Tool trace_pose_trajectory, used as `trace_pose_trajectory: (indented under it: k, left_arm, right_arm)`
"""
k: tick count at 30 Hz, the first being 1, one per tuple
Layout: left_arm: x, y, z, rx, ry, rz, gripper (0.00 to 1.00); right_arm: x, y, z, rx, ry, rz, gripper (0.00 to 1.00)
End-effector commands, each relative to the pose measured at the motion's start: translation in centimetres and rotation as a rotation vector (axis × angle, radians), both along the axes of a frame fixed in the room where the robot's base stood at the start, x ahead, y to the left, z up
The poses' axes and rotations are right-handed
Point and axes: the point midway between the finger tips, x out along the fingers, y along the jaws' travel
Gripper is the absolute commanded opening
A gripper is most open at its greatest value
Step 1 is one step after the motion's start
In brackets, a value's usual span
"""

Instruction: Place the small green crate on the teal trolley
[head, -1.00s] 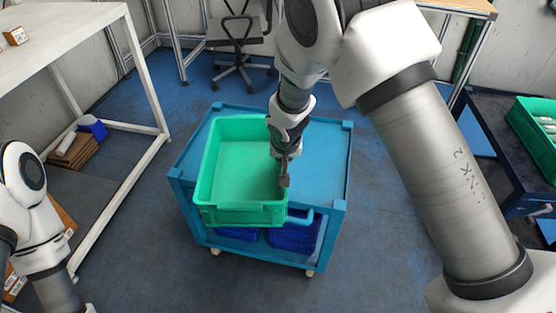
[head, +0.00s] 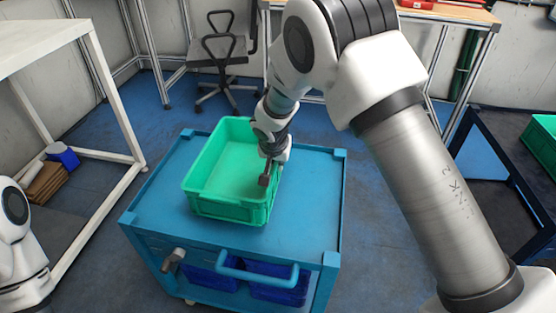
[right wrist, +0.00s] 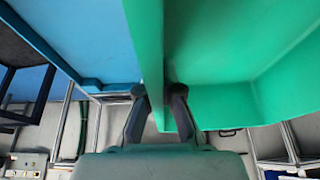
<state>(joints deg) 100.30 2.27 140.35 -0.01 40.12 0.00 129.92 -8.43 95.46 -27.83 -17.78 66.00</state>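The small green crate (head: 220,205) is upright and empty over the left part of the teal trolley's top (head: 310,200). Its base looks on or very close to the top; I cannot tell if they touch. My right gripper (head: 266,180) is at the crate's right wall. In the right wrist view, my right gripper (right wrist: 158,98) has one finger on each side of the crate's wall (right wrist: 148,40) and looks shut on it. My left gripper is out of view; only part of the left arm shows at the left edge.
The trolley top is bare to the right of the crate. A handle (head: 258,272) sticks out in front, above blue bins (head: 280,291) on the lower shelf. A white table (head: 45,42) stands left, a chair (head: 225,55) behind. Another green crate (head: 541,140) is at the right.

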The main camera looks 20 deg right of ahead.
Motion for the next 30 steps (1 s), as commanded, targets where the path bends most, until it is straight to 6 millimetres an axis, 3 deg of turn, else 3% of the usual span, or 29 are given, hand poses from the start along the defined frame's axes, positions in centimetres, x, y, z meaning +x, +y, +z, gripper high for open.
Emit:
trace_pose_trajectory:
  k: [6, 17, 20, 30]
  left_arm:
    - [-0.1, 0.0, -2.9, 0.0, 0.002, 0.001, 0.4]
    - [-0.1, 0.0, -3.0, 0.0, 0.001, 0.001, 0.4]
    - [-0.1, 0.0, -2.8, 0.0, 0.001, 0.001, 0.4]
    - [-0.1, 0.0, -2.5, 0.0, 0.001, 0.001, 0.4]
  right_arm:
    - [-0.5, 0.1, -3.7, 0.0, 0.0, -0.01, 0.0]
    - [-0.5, 0.2, -3.8, 0.001, 0.0, -0.012, 0.0]
    - [-0.5, 0.2, -3.7, 0.0, 0.001, -0.011, 0.31]
    - [-0.5, 0.2, -3.4, -0.001, 0.001, -0.011, 0.31]
